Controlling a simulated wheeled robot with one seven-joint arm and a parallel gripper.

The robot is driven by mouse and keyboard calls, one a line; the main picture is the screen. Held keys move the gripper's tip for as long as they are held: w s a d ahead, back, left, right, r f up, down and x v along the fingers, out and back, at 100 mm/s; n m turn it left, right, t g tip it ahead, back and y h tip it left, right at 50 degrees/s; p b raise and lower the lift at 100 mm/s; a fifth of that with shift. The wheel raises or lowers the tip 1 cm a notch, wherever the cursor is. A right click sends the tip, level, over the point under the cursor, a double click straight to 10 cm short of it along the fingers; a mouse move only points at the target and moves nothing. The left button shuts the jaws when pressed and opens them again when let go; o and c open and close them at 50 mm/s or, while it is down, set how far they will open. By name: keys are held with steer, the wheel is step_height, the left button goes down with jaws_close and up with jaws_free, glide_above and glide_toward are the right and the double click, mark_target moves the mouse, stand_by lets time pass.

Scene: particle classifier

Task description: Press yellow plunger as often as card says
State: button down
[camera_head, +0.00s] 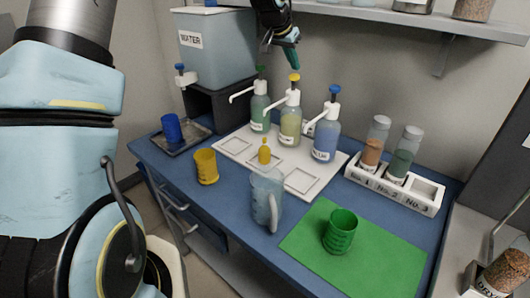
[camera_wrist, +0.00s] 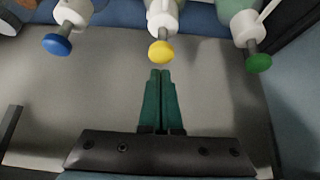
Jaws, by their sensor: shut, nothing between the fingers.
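The yellow plunger (camera_head: 294,77) tops the middle pump bottle (camera_head: 290,125), which holds yellowish liquid. It stands between the green plunger (camera_head: 261,70) and the blue plunger (camera_head: 335,89). In the wrist view the yellow plunger (camera_wrist: 161,50) is just beyond my fingertips, with a small visible gap. My gripper (camera_head: 296,66) is shut and empty, its green fingers (camera_wrist: 160,75) together, close by the yellow plunger and apparently a little above it. No card with a readable count shows; the bottle labels are too small to read.
In front are a yellow cup (camera_head: 206,166), a clear jug (camera_head: 267,197) and a green cup (camera_head: 341,231) on a green mat (camera_head: 385,263). A water tank (camera_head: 215,55) and a shelf (camera_head: 400,15) stand behind.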

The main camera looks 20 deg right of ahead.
mark_target(294, 75)
steer(key=shift+f+b, duration=1.1)
steer(key=shift+f, duration=0.7)
steer(key=shift+r, duration=0.15)
steer(key=shift+r+p, duration=1.3)
steer(key=shift+r, duration=0.45)
steer(key=shift+r, duration=0.15)
steer(key=shift+r+p, duration=1.7)
steer(key=shift+r, duration=0.7)
